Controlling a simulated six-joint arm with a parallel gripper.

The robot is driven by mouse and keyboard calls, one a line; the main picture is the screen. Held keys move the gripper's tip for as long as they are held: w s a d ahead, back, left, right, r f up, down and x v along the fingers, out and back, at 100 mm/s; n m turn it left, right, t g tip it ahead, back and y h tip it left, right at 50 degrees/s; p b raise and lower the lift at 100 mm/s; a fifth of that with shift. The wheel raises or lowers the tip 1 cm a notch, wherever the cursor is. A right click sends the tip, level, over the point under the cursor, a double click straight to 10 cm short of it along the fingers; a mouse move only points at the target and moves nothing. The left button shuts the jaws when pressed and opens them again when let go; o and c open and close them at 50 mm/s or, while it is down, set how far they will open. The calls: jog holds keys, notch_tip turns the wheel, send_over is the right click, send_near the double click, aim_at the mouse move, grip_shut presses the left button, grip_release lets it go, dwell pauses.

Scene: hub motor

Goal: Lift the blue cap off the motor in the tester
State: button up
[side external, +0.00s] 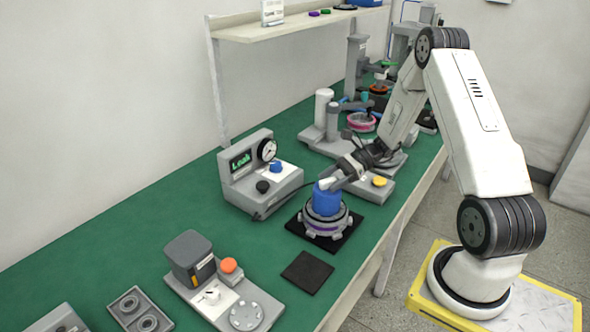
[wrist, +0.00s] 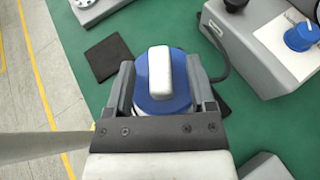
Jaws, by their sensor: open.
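The blue cap (side external: 326,201) sits on top of the motor (side external: 325,222) on a black pad in the side view. In the wrist view the blue cap (wrist: 161,104) has a white raised grip bar (wrist: 160,70) across its top. My gripper (side external: 328,184) is right at the cap from above. In the wrist view my gripper (wrist: 163,80) has its two fingers on either side of the white bar, with gaps visible between bar and fingers. The jaws are open. The motor body is mostly hidden in the wrist view.
The grey tester box (side external: 262,178) with a green display and dial stands left of the motor, and a cable runs towards the motor. An empty black pad (side external: 307,271) lies in front. A station with an orange button (side external: 229,266) stands nearer the camera.

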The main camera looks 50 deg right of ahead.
jog(key=shift+w+a+f, duration=0.2)
jog(key=shift+w+a, duration=0.05)
jog(key=shift+a, duration=0.25)
grip_shut()
